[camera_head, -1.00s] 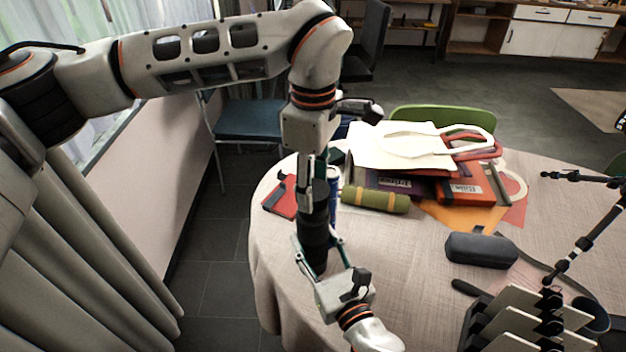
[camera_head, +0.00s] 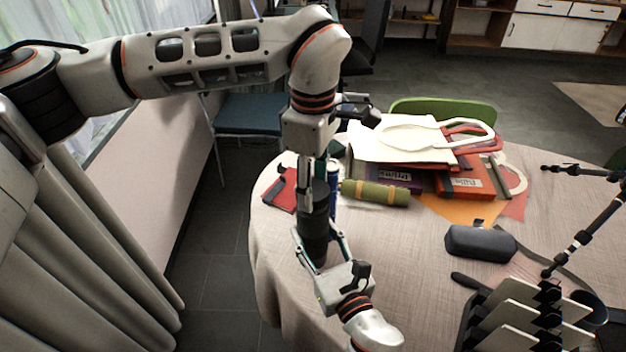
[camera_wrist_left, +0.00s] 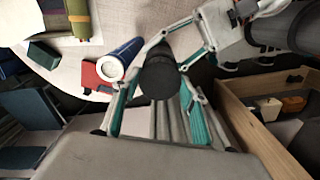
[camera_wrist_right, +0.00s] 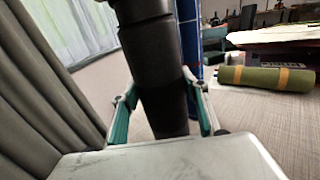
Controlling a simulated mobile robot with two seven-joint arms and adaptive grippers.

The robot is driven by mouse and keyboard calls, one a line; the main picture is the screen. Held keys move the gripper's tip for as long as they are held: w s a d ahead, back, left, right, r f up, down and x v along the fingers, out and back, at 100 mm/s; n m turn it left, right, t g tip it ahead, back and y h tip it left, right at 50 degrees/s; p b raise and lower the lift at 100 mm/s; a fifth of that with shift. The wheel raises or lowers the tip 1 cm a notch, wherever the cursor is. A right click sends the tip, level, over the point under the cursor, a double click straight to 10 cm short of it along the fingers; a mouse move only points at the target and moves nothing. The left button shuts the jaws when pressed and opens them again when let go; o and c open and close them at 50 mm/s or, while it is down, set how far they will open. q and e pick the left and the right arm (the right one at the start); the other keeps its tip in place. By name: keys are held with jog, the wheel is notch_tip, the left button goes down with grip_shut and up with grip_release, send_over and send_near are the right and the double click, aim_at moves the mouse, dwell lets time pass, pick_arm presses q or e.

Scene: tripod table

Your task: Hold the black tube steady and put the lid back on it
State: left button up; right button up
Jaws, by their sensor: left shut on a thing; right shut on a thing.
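The black tube (camera_head: 314,236) stands upright near the table's left edge. My right gripper (camera_head: 321,247), coming from the front, is shut around its lower body; the right wrist view shows the tube (camera_wrist_right: 163,85) between its fingers. My left gripper (camera_head: 313,186) points down from above and is shut on the dark lid (camera_wrist_left: 160,76) at the top of the tube. In the right wrist view the lid (camera_wrist_right: 140,10) is in line with the tube, with an edge between them. I cannot tell whether it is fully seated.
A green roll (camera_head: 376,193), books and a white bag (camera_head: 400,143) lie behind. A dark case (camera_head: 480,243) is at the right. The table between is clear.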

pick_arm(q)
jog(key=shift+f, duration=0.55)
dwell(0.5)
jog(key=m, duration=0.3)
jog(key=shift+m, duration=0.3)
jog(key=m, duration=0.5)
jog(key=shift+m, duration=0.3)
jog(key=m, duration=0.5)
jog(key=shift+m, duration=0.3)
jog(key=m, duration=0.4)
jog(key=shift+m, duration=0.4)
jog(key=o, duration=0.9)
